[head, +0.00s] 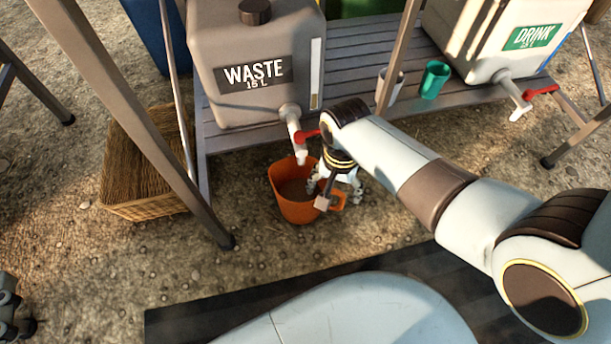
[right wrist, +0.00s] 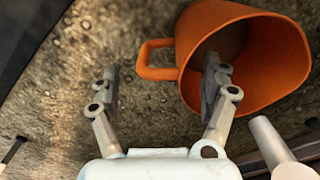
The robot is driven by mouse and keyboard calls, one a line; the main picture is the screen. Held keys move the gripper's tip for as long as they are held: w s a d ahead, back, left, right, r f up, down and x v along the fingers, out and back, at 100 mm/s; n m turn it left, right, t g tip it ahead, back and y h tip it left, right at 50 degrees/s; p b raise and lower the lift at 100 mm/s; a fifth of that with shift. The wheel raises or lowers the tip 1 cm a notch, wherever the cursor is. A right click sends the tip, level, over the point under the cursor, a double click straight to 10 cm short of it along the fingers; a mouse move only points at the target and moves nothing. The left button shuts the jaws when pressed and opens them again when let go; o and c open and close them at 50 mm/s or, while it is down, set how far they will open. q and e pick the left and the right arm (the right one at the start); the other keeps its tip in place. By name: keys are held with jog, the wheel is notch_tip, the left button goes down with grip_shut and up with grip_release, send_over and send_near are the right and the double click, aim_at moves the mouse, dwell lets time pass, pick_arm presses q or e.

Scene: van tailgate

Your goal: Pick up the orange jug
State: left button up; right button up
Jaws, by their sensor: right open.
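The orange jug (head: 295,212) stands upright on the gravel below the waste container's tap, its handle towards the right. In the right wrist view the jug (right wrist: 278,75) fills the upper right, with its open mouth facing the camera. The handle (right wrist: 146,62) points left there. My right gripper (head: 334,190) is open over the jug's handle side. In the right wrist view the gripper (right wrist: 160,80) has one finger left of the handle and the other overlapping the jug's mouth; I cannot tell whether it touches. Part of my left gripper (head: 12,312) shows at the lower left edge.
The waste container (head: 230,105) stands on a slatted bench (head: 350,70), its tap (head: 294,130) overhanging the jug. A drink container (head: 500,25) and green cup (head: 434,80) are on the bench. A wicker basket (head: 150,208) and slanted metal leg (head: 140,125) stand left.

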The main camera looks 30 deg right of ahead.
jog(key=shift+f+b, duration=0.7)
jog(key=shift+f, duration=0.25)
pick_arm(q)
jog(key=w+d+r+m+t+h, duration=0.1)
jog(key=w+r+t, duration=0.3)
jog(key=r, duration=0.6)
jog(key=shift+w+r+t+h, duration=0.15)
jog(key=shift+t+h, duration=0.25)
jog(key=shift+d, duration=0.1)
pick_arm(e)
grip_shut()
